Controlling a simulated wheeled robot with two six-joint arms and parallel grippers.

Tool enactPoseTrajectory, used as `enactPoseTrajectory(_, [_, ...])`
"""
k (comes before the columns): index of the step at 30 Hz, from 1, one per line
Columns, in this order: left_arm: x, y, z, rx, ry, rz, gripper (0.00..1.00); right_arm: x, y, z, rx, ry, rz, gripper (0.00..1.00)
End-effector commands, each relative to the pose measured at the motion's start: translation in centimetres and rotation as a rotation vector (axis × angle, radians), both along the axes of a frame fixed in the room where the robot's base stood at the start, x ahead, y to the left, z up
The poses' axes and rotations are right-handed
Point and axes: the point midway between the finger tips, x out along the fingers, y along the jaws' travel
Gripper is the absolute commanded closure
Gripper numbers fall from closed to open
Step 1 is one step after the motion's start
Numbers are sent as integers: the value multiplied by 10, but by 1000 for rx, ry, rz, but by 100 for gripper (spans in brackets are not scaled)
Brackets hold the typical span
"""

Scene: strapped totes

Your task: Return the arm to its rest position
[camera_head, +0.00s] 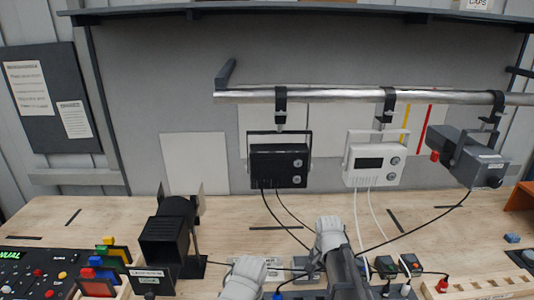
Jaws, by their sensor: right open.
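My right arm comes up from the bottom centre, with a pale grey joint and a dark link. My right gripper (312,266) is low beside it, partly hidden by the arm and hard to make out against the dark items on the bench. It is open, and nothing shows held in it. Another pale grey rounded part of mine shows at the bottom edge, left of the right arm. My left gripper's fingers are not in view.
A metal bar (350,97) carries a black lamp (278,166), a white lamp (372,165) and a dark grey lamp (478,161); cables hang to the bench (60,215). A black spotlight (165,240), a control panel (35,272) and a wooden rack (485,287) stand near the front.

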Motion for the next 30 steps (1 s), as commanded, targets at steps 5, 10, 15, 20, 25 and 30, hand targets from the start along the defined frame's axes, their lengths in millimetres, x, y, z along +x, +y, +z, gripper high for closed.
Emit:
enactPoseTrajectory(5, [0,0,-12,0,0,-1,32,-17,17,-12,-10,7,126,27])
enactPoseTrajectory(10, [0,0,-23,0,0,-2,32,-35,33,-23,-21,15,267,27])
enactPoseTrajectory(15, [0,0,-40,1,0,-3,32,-63,56,-39,-37,28,481,27])
enactPoseTrajectory(20, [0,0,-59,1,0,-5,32,-97,78,-58,-57,48,738,27])
enactPoseTrajectory(25, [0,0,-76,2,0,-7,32,-131,97,-75,-74,70,1008,27])
enactPoseTrajectory(30, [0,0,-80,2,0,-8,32,-144,104,-79,-83,83,1130,27])
